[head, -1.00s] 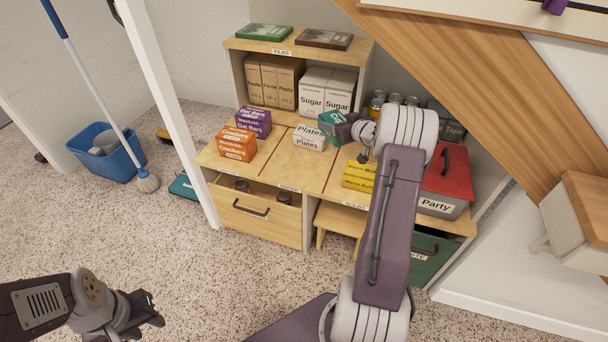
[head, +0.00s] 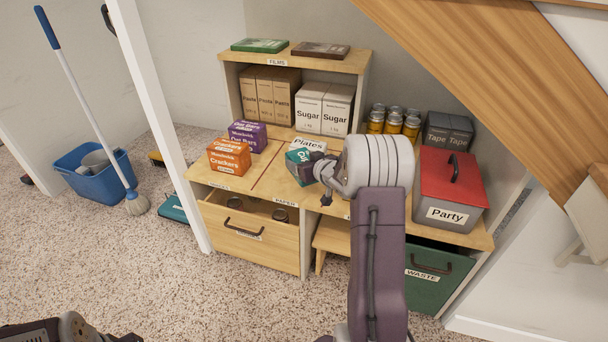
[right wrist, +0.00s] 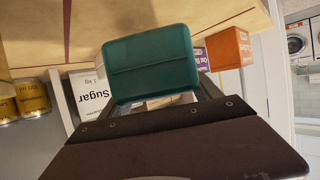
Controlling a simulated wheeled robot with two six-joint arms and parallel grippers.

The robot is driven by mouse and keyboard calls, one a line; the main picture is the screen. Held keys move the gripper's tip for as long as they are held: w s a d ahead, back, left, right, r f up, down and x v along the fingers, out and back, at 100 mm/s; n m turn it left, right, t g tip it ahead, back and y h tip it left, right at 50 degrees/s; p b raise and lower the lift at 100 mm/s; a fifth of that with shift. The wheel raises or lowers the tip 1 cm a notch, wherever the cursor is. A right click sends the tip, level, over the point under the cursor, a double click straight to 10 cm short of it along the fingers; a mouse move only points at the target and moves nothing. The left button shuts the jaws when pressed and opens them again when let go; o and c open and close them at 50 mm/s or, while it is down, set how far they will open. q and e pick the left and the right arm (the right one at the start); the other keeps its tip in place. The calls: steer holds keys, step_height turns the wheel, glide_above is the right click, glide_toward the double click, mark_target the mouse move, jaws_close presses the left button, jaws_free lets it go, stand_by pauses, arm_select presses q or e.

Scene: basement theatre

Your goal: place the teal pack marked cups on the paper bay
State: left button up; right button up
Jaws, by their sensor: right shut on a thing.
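The teal pack marked cups (head: 298,157) is held in my right gripper (head: 308,170), which is shut on it. In the head view it is over the middle of the counter, in front of the white Plates pack (head: 308,143). In the right wrist view the teal pack (right wrist: 150,65) fills the space beyond my gripper; whether its underside touches the counter I cannot tell. The paper bay (head: 274,185) is the counter section above the PAPER label, right of a red line. My left gripper (head: 124,338) is mostly cut off at the bottom edge.
Orange Crackers (head: 229,159) and purple Oat Bars (head: 248,135) stand left of the red line. A red-lidded Party box (head: 449,190) stands at right. Sugar packs (head: 322,108) and cans (head: 394,122) are behind. An open drawer (head: 250,232) juts out below. My right arm hides the counter's right-middle part.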

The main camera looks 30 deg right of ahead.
step_height(320, 180, down, 4)
steer(key=shift+b, duration=1.25)
steer(key=shift+r, duration=0.3)
steer(key=shift+f, duration=0.2)
steer(key=o, duration=1.5)
steer(key=shift+r, duration=0.1)
